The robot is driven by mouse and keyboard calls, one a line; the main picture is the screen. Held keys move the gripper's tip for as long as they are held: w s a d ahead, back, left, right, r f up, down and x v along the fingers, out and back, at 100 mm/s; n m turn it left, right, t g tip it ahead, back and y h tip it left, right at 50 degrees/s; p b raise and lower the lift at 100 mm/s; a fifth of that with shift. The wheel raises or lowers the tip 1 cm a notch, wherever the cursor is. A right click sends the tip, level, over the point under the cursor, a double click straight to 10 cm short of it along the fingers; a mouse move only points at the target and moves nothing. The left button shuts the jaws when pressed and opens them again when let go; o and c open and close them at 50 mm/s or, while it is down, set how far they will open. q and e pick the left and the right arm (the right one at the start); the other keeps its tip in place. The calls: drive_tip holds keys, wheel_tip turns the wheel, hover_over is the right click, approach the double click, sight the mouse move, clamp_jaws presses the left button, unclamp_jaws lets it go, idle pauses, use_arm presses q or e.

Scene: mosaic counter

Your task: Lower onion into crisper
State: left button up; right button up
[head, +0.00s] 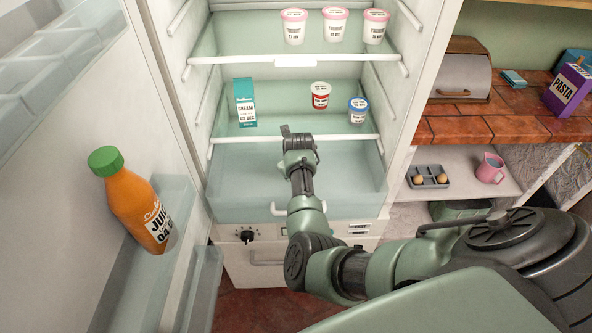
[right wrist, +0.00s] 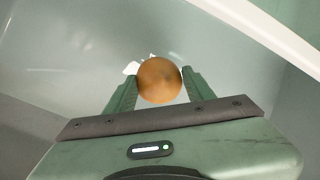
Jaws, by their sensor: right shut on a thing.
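My right gripper (right wrist: 159,78) is shut on a round brown onion (right wrist: 158,86), which sits between its two green fingers in the right wrist view. Pale, smooth surfaces of the crisper (right wrist: 75,55) lie behind and around the onion. In the head view the crisper (head: 240,190) is the clear drawer at the bottom of the fridge. My right arm reaches over its front, with the hand at its upper middle. The onion and the fingertips are hidden there. I cannot tell how far the onion is above the crisper floor. My left gripper is not in view.
A glass shelf (head: 222,130) above the crisper holds a cream carton (head: 245,103) and two small tubs. Yogurt cups stand higher up. A juice bottle (head: 137,202) stands in the open door at left. A counter (head: 480,122) is at right.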

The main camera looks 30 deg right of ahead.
drive_tip(key=shift+f+b, duration=0.85)
drive_tip(key=shift+f, duration=0.3)
idle(0.4)
drive_tip(key=o, duration=1.5)
drive_tip(key=shift+o, duration=0.2)
